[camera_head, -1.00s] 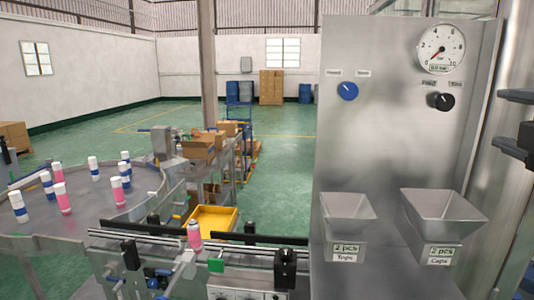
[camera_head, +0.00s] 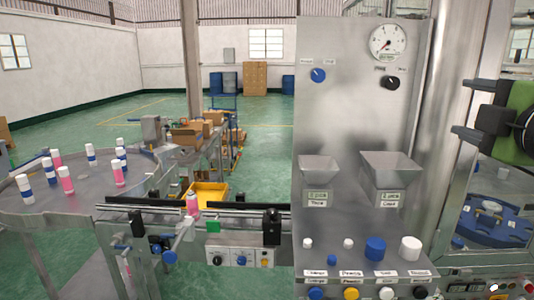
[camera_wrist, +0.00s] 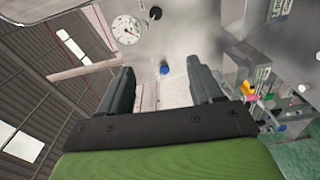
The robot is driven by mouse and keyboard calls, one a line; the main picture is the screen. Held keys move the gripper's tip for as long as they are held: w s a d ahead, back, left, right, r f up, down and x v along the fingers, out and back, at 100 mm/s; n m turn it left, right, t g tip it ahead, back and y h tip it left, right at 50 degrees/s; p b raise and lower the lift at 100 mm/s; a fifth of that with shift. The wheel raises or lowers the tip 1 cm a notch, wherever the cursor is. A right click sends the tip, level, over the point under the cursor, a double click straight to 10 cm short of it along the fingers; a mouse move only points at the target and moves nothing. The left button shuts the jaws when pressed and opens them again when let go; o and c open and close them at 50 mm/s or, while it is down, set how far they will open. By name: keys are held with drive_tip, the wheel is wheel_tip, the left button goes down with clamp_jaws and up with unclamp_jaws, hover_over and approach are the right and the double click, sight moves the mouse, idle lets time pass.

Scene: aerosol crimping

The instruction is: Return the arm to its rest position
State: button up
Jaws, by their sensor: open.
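My gripper shows in the wrist view (camera_wrist: 160,90), its two dark fingers spread apart with nothing between them. The fingers face the steel machine panel, and the pressure gauge and blue knob show beyond them. In the head view my gripper (camera_head: 465,110) is at the right edge, with its fingers pointing left, beside the steel column. Its green and black body is partly cut off by the frame edge. It touches nothing that I can see.
A steel panel (camera_head: 340,110) with a gauge (camera_head: 388,42), two hoppers and a row of buttons stands at centre right. A conveyor (camera_head: 150,208) and a round table (camera_head: 90,185) with several cans are left. A blue fixture (camera_head: 490,222) shows lower right, behind glass.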

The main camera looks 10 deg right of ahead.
drive_tip(key=w+a+f+m+g+y, duration=0.2)
drive_tip(key=a+f+m+g+y, duration=0.3)
drive_tip(key=a+f+m, duration=0.95)
drive_tip(key=s+a+f+g, duration=0.2)
drive_tip(key=s+a+f, duration=0.1)
drive_tip(key=f, duration=0.4)
drive_tip(key=s+a+f+g, duration=0.2)
drive_tip(key=s+a+f, duration=0.1)
drive_tip(key=s+f, duration=0.2)
drive_tip(key=s+a+f+g, duration=0.2)
drive_tip(key=s+a+f, duration=0.2)
drive_tip(key=f, duration=0.6)
drive_tip(key=shift+s+g, duration=0.3)
drive_tip(key=shift+s, duration=0.2)
drive_tip(key=shift+f, duration=0.1)
